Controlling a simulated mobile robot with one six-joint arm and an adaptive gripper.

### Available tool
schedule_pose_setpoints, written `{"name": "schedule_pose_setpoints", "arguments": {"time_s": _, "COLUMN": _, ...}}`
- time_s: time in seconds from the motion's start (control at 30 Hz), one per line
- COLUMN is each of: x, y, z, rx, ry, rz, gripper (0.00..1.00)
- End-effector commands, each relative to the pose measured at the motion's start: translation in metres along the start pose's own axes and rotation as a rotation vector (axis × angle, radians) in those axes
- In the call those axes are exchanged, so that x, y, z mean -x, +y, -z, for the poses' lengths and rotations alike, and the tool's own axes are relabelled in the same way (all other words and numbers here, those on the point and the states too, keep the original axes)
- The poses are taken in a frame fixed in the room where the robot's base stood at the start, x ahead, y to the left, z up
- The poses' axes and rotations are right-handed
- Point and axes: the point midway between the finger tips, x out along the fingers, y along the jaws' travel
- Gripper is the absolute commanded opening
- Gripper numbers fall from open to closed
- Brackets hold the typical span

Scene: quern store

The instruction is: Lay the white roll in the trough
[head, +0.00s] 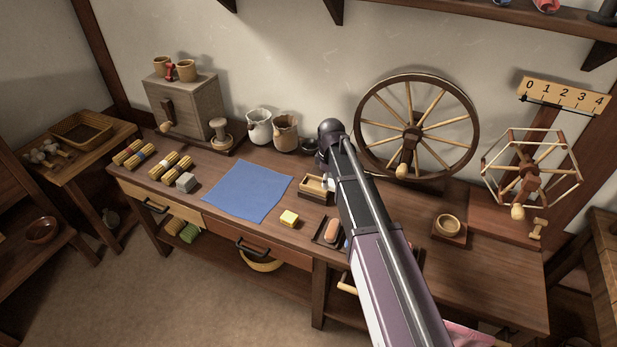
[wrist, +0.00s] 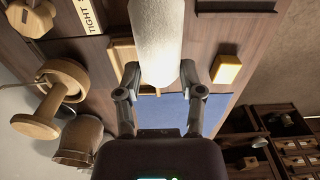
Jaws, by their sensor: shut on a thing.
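The white roll (wrist: 157,40) is between the fingers of my gripper (wrist: 160,70) in the wrist view, and my gripper is shut on it. The roll points away from my palm, toward the top edge of that view, where its far end is cut off. A small light-wood box, apparently the trough (head: 313,186), sits on the bench just left of my arm in the head view. Part of it shows beside and behind the roll in the wrist view (wrist: 121,52). I cannot tell the roll's height above it. My arm hides my gripper in the head view.
A yellow block (head: 289,218) and a blue cloth (head: 248,190) lie left of my arm. A dark tray (head: 318,239) holds a pinkish piece. A large spoked wheel (head: 415,128) stands behind. Pots (head: 259,127) stand at the back. The bench's right front is fairly clear.

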Motion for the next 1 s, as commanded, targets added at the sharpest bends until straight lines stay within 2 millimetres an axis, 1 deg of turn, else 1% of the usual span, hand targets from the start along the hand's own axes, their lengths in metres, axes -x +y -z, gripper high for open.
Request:
{"name": "schedule_pose_setpoints", "arguments": {"time_s": 0.03, "x": -0.002, "y": 0.007, "z": 0.012, "rx": 0.002, "ry": 0.0, "rz": 0.0, "gripper": 0.12}}
{"name": "schedule_pose_setpoints", "arguments": {"time_s": 0.2, "x": -0.005, "y": 0.021, "z": 0.041, "rx": 0.001, "ry": 0.0, "rz": 0.0, "gripper": 0.12}}
{"name": "schedule_pose_setpoints", "arguments": {"time_s": 0.3, "x": -0.007, "y": 0.029, "z": 0.057, "rx": 0.001, "ry": 0.0, "rz": 0.0, "gripper": 0.12}}
{"name": "schedule_pose_setpoints", "arguments": {"time_s": 0.43, "x": -0.008, "y": 0.035, "z": 0.072, "rx": -0.001, "ry": 0.0, "rz": 0.0, "gripper": 0.12}}
{"name": "schedule_pose_setpoints", "arguments": {"time_s": 0.6, "x": -0.009, "y": 0.038, "z": 0.08, "rx": -0.001, "ry": 0.0, "rz": 0.0, "gripper": 0.12}}
{"name": "schedule_pose_setpoints", "arguments": {"time_s": 1.0, "x": -0.01, "y": 0.038, "z": 0.079, "rx": -0.002, "ry": 0.0, "rz": 0.0, "gripper": 0.12}}
